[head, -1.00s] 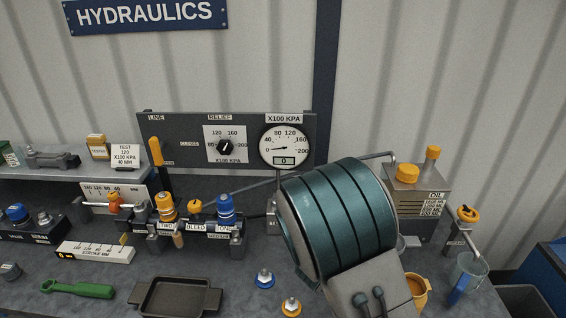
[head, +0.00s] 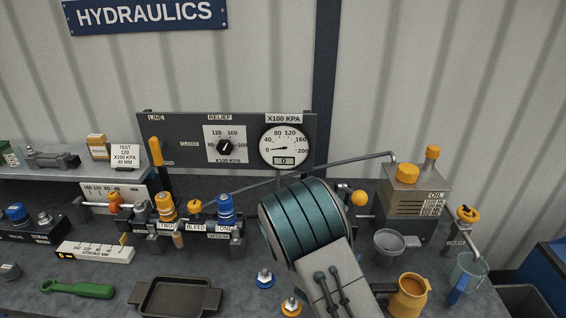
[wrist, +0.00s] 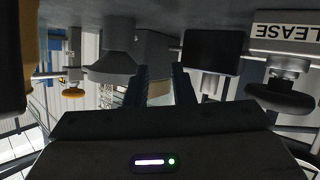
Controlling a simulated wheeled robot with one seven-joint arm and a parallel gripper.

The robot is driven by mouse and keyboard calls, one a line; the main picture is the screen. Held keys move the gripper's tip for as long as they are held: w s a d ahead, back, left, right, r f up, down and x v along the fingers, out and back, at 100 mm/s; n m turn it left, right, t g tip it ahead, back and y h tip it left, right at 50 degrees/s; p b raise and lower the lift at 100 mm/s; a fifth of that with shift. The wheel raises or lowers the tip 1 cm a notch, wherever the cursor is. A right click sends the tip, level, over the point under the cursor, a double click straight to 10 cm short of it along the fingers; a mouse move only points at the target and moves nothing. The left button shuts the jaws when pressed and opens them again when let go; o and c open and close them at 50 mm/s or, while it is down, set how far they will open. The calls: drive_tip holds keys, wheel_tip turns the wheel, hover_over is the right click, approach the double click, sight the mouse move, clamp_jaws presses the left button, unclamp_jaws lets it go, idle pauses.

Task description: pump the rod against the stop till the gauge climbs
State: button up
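The gauge (head: 284,146) on the back panel has its needle at about 0, and its small display reads 0. An orange ball knob (head: 360,198) on a short bar shows just right of my arm. At the left, a pale rod (head: 92,205) stands in front of a 160-to-40 scale; I cannot tell whether it touches a stop. My gripper (wrist: 160,70) shows in the wrist view with its two fingers apart and nothing clearly between them. In the head view my teal arm hides it. A black knob (wrist: 281,97) under an upside-down label ending in "LEASE" is right of the fingers.
Orange and blue couplers (head: 226,209) stand left of my arm. The oil tank (head: 414,200), grey funnel (head: 389,243) and orange jug (head: 409,295) are at its right. A dark tray (head: 174,297) and green tool (head: 77,289) lie in front. A thin grey pipe (head: 330,173) crosses behind.

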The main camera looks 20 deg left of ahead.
drive_tip(key=p+v, duration=0.2)
drive_tip(key=v, duration=0.5)
drive_tip(key=shift+p, duration=0.35)
drive_tip(key=shift+r, duration=0.1)
idle(0.4)
wheel_tip(320, 180, up, 13)
drive_tip(key=s+d+g+y+b, duration=0.25)
drive_tip(key=g+y, duration=0.25)
drive_tip(key=y, duration=0.3)
drive_tip(key=s+d+r+n+g+h, duration=0.1)
drive_tip(key=s+d+r+g, duration=0.1)
drive_tip(key=s+d+r, duration=0.2)
drive_tip(key=s+d+r+n+g+h, duration=0.1)
drive_tip(key=s+d+r, duration=0.3)
drive_tip(key=s+d, duration=0.7)
drive_tip(key=s+h, duration=0.1)
drive_tip(key=s, duration=0.2)
drive_tip(key=shift+d+g+b, duration=0.3)
drive_tip(key=shift+d+g, duration=0.05)
drive_tip(key=shift+g, duration=0.05)
